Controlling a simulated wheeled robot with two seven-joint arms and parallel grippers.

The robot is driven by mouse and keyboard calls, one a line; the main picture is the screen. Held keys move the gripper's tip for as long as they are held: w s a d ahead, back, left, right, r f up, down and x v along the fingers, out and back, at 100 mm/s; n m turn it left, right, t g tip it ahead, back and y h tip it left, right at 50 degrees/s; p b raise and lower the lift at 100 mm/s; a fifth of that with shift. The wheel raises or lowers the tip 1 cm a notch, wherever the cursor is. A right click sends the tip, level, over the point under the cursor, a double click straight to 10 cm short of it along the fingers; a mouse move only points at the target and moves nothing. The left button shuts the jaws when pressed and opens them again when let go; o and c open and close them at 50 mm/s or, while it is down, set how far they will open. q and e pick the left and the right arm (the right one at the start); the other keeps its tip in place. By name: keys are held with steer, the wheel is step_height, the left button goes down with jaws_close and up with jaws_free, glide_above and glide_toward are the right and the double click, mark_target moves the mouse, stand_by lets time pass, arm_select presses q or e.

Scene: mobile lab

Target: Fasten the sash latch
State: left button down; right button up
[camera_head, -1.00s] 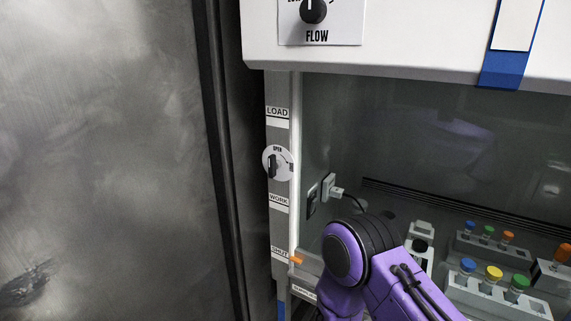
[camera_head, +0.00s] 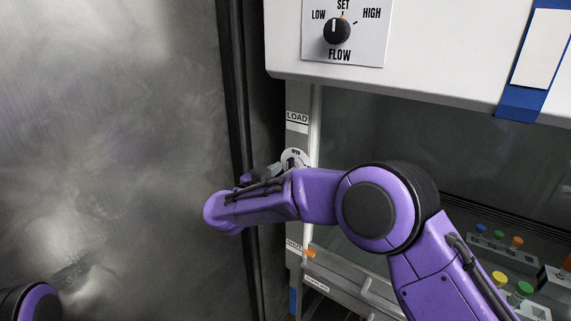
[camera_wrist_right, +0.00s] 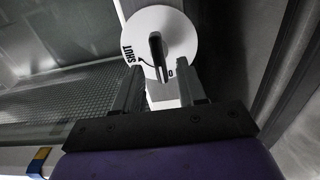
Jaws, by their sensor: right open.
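The sash latch is a round white dial (camera_head: 296,156) on the narrow grey post at the cabinet's left. My right arm hides its lower part in the head view. The dial also fills the top middle of the right wrist view (camera_wrist_right: 181,30), with a black lever (camera_wrist_right: 156,48) across it. "SHUT" is printed at the dial's left, and the lever's lower end lies beside a partly hidden letter "O". My right gripper (camera_wrist_right: 160,76) is open, its two fingers either side of the lever's lower end. I cannot tell whether they touch it. My left gripper is out of view.
A "FLOW" knob (camera_head: 337,31) sits on the white hood above. The glass sash (camera_head: 400,125) is right of the post, with several capped vials in racks behind it. A dark door edge (camera_head: 237,100) runs close on the left.

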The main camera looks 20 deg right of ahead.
steer(key=shift+w+d+r, duration=0.1)
steer(key=shift+w+d, duration=0.15)
steer(key=shift+d, duration=0.15)
steer(key=shift+w, duration=0.2)
steer(key=shift+d, duration=0.1)
jaws_close()
